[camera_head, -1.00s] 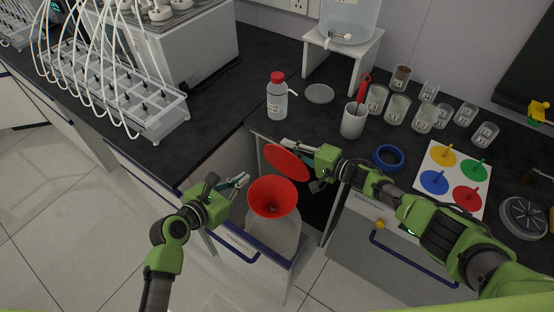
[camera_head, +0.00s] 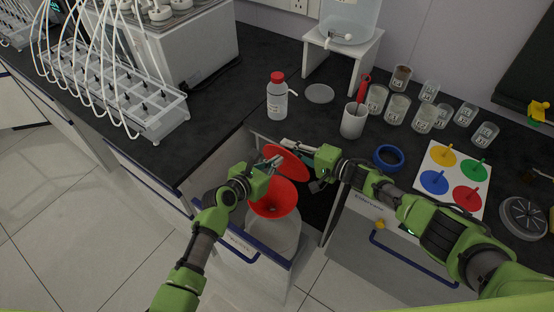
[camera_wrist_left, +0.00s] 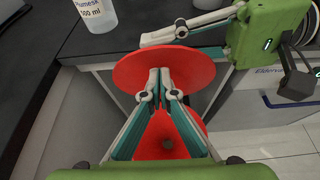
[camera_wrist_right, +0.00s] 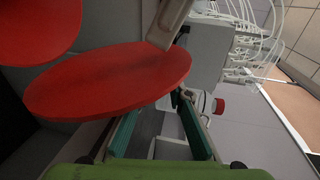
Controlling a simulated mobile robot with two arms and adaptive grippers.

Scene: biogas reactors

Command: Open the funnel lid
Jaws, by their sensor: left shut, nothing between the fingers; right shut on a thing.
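The red funnel (camera_head: 272,203) sits on a pale container (camera_head: 272,236) in the open drawer. The round red lid (camera_head: 288,160) stands tilted up behind and above the funnel opening. In the left wrist view the lid (camera_wrist_left: 200,75) lies behind the fingers, with the funnel (camera_wrist_left: 165,143) below. My left gripper (camera_head: 274,162) is shut and empty, its tips in front of the lid; whether they touch it I cannot tell. My right gripper (camera_head: 290,146) is shut at the lid's edge. In the right wrist view the lid (camera_wrist_right: 110,78) crosses in front of its fingers.
A blue ring (camera_head: 388,156) and several jars are at right. A tube rack (camera_head: 120,95) is at left.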

